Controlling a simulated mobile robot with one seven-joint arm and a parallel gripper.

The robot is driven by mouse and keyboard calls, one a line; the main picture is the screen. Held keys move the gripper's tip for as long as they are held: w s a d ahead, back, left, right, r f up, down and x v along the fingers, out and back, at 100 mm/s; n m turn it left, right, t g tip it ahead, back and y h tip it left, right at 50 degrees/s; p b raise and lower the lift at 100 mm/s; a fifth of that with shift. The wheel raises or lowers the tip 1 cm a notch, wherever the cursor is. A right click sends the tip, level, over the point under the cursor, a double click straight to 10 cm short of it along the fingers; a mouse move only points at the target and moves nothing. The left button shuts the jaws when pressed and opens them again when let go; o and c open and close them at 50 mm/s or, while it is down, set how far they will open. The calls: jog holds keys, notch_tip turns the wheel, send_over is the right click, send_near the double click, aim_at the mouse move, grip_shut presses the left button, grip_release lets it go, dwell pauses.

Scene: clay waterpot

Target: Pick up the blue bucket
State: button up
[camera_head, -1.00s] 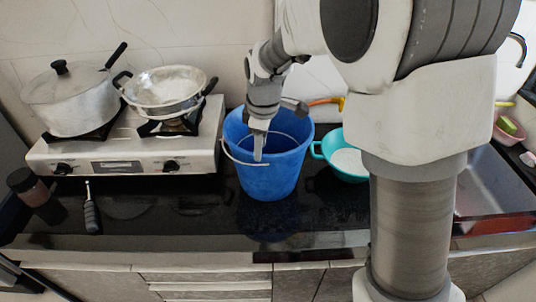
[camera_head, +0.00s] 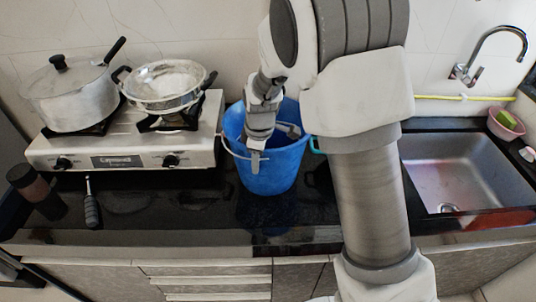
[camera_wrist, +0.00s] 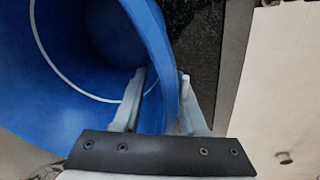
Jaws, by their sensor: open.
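The blue bucket (camera_head: 270,178) stands upright on the dark counter, right of the stove. Its thin white handle shows across the inside in the wrist view and at its left side in the head view. My gripper (camera_head: 256,160) is at the bucket's near rim. In the wrist view, my gripper (camera_wrist: 163,100) is open and straddles the bucket wall (camera_wrist: 160,60). One finger is inside the bucket and the other outside. The outer finger looks close to the wall; whether it touches I cannot tell. My arm hides part of the bucket's right and far rim.
A gas stove (camera_head: 130,155) with a lidded pot (camera_head: 70,95) and a metal pan (camera_head: 165,88) stands left. A sink (camera_head: 465,170) is right.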

grip_shut()
jog(key=shift+w+r, duration=0.1)
dwell(1.2)
